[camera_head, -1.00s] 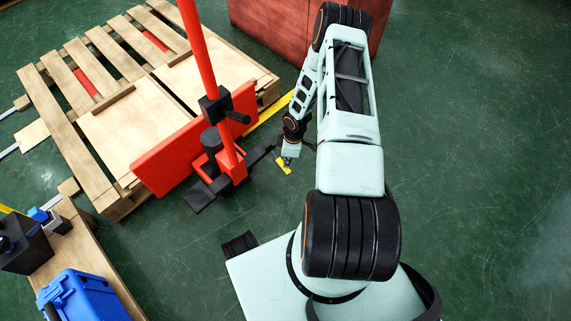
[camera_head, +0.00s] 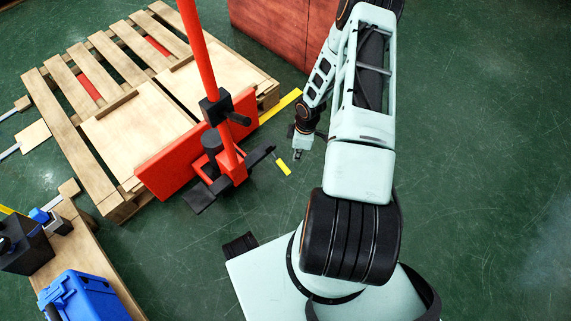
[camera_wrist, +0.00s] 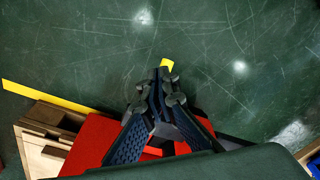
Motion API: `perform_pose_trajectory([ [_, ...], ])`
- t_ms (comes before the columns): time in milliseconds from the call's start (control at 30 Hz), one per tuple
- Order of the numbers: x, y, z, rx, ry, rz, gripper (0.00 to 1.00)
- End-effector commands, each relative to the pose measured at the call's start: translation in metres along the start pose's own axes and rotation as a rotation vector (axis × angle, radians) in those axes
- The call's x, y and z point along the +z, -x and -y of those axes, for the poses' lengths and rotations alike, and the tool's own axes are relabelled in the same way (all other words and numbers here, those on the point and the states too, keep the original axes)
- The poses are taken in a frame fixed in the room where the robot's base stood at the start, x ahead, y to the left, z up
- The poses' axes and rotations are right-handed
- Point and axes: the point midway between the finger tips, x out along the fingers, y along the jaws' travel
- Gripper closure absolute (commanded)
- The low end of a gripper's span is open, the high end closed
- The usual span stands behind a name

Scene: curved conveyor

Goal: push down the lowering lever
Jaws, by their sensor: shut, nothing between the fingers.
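A red pallet jack (camera_head: 165,165) stands at the pallet's near end, its red handle pole leaning up to the left. Black pedal-like levers stick out at its base, one to the right (camera_head: 262,153) and one to the left (camera_head: 198,197). I cannot tell which is the lowering lever. My gripper (camera_head: 298,157) is shut and empty, a little right of the right-hand pedal and apart from it. In the wrist view its closed fingertips (camera_wrist: 160,78) point over the floor, with the red jack (camera_wrist: 92,140) behind them, partly hidden by the fingers.
A wooden pallet (camera_head: 130,125) rests on the jack's far side. A dark red box (camera_head: 275,35) stands behind the arm. A wooden bench with a blue case (camera_head: 80,300) is at lower left. Green floor at right is clear.

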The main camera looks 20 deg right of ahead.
Motion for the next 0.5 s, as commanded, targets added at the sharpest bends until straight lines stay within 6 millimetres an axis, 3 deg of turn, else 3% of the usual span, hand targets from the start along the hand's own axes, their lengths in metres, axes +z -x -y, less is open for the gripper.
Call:
perform_pose_trajectory([
  [200,0.000,0.041,-0.001,0.002,0.000,-0.001,1.00],
  [500,-0.001,0.066,0.000,0.000,0.000,-0.001,1.00],
])
